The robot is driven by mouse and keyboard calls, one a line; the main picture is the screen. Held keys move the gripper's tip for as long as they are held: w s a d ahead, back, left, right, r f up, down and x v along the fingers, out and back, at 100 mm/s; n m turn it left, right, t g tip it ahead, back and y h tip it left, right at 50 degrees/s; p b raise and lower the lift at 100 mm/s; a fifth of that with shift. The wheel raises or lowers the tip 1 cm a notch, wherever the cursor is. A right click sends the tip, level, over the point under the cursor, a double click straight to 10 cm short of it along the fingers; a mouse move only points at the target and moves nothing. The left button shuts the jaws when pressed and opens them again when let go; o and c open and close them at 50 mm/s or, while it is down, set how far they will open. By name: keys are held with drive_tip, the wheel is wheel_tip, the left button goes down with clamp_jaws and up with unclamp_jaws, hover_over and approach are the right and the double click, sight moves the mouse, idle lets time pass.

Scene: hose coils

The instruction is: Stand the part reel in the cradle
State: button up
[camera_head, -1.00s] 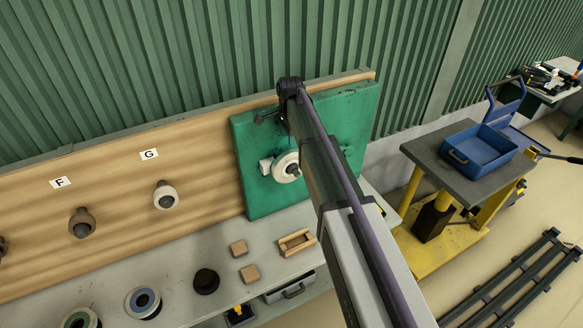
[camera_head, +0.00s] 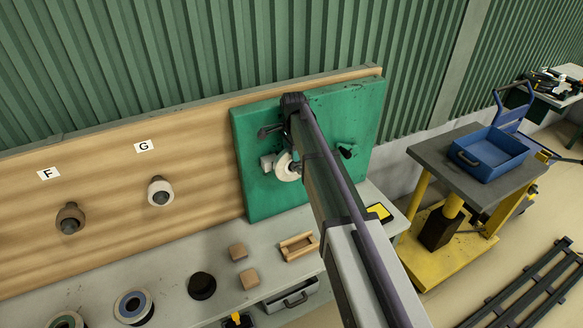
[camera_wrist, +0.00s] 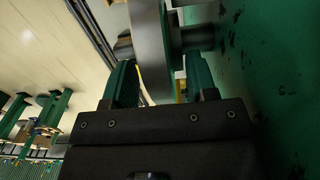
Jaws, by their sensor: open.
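A pale, round reel (camera_head: 284,167), which I take as the part reel, is at the green panel (camera_head: 262,190); my arm covers its right side. The wooden cradle (camera_head: 299,246) lies on the bench below, with nothing seen in it. In the wrist view my gripper (camera_wrist: 162,66) is open, with its two green fingers apart. A grey disc edge (camera_wrist: 150,45), likely the reel, shows just ahead of and partly between the fingers. Whether they touch it I cannot tell. In the head view my arm hides the gripper.
Two wooden blocks (camera_head: 238,251) and a black ring (camera_head: 202,285) lie left of the cradle on the grey bench (camera_head: 170,258). Dark fittings stick out from the panel, one at right (camera_head: 345,151). A yellow lift table (camera_head: 478,160) with a blue tray stands to the right.

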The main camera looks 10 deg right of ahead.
idle(0.5)
clamp_jaws()
idle(0.3)
drive_tip(key=shift+w+r, duration=0.15)
idle(0.7)
drive_tip(key=shift+s, duration=0.2)
drive_tip(key=shift+s+d, duration=0.2)
drive_tip(key=shift+s, duration=0.55)
drive_tip(key=shift+s+d, duration=0.25)
drive_tip(key=shift+s, duration=0.55)
drive_tip(key=shift+s+d, duration=0.2)
drive_tip(key=shift+s, duration=0.55)
drive_tip(key=shift+s, duration=0.15)
drive_tip(key=shift+s+d, duration=0.2)
drive_tip(key=shift+s, duration=0.55)
drive_tip(key=shift+s+d, duration=0.25)
drive_tip(key=shift+s, duration=0.55)
drive_tip(key=shift+s+d, duration=0.2)
drive_tip(key=shift+s, duration=0.55)
drive_tip(key=shift+s, duration=0.1)
